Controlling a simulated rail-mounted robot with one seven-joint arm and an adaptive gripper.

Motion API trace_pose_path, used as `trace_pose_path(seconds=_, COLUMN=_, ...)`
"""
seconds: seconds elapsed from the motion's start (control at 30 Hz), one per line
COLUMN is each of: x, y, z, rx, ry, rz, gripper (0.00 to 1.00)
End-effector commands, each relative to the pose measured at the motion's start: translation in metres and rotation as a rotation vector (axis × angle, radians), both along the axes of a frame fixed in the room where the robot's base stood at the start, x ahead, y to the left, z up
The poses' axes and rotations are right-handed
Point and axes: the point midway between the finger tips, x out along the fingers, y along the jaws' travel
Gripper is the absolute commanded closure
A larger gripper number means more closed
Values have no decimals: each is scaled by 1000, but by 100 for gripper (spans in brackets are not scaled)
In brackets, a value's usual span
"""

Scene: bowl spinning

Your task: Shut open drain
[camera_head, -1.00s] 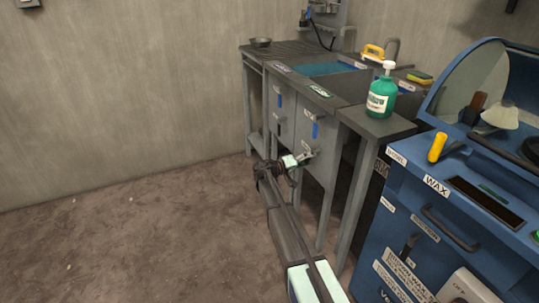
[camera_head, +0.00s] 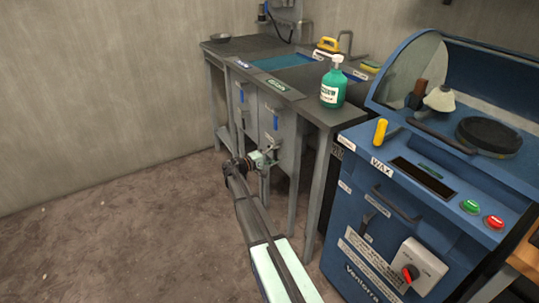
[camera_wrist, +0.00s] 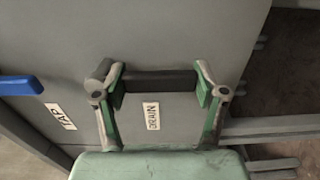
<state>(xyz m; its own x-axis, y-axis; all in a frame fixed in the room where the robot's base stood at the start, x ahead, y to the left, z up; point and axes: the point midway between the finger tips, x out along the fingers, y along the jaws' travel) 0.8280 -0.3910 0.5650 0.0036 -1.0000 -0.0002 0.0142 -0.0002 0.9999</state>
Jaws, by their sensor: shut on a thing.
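In the wrist view a dark bar-shaped drain handle (camera_wrist: 160,81) lies between the two green-and-grey fingers of my gripper (camera_wrist: 160,88). My gripper is shut on it, with one finger at each end. A white "DRAIN" label (camera_wrist: 152,116) is on the grey panel (camera_wrist: 180,30) just below the bar. In the head view my gripper (camera_head: 271,154) is at the front panel of the sink unit (camera_head: 290,152), low beneath a blue lever (camera_head: 276,122). The handle itself is too small to make out there. The drain opening is not clearly visible.
A blue tap lever (camera_wrist: 20,86) and a "TAP" label (camera_wrist: 60,116) are left of my gripper. A green pump bottle (camera_head: 333,84) stands on the sink unit. A blue polishing machine (camera_head: 400,220) stands to the right. The floor (camera_head: 110,225) at left is clear.

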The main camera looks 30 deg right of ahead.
Motion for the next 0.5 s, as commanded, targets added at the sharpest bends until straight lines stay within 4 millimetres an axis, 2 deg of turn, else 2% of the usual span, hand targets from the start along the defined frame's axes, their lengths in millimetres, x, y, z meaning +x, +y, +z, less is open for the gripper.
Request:
trace_pose_path(seconds=0.2, x=-1, y=-3, z=1, rx=-3, ry=6, rz=-3, gripper=92)
trace_pose_path(seconds=0.23, x=-1, y=-3, z=1, rx=-3, ry=6, rz=-4, gripper=26)
trace_pose_path(seconds=0.3, x=-1, y=-2, z=1, rx=-3, ry=6, rz=-4, gripper=3)
trace_pose_path(seconds=0.5, x=-1, y=-1, z=1, rx=-2, ry=3, rz=-2, gripper=3)
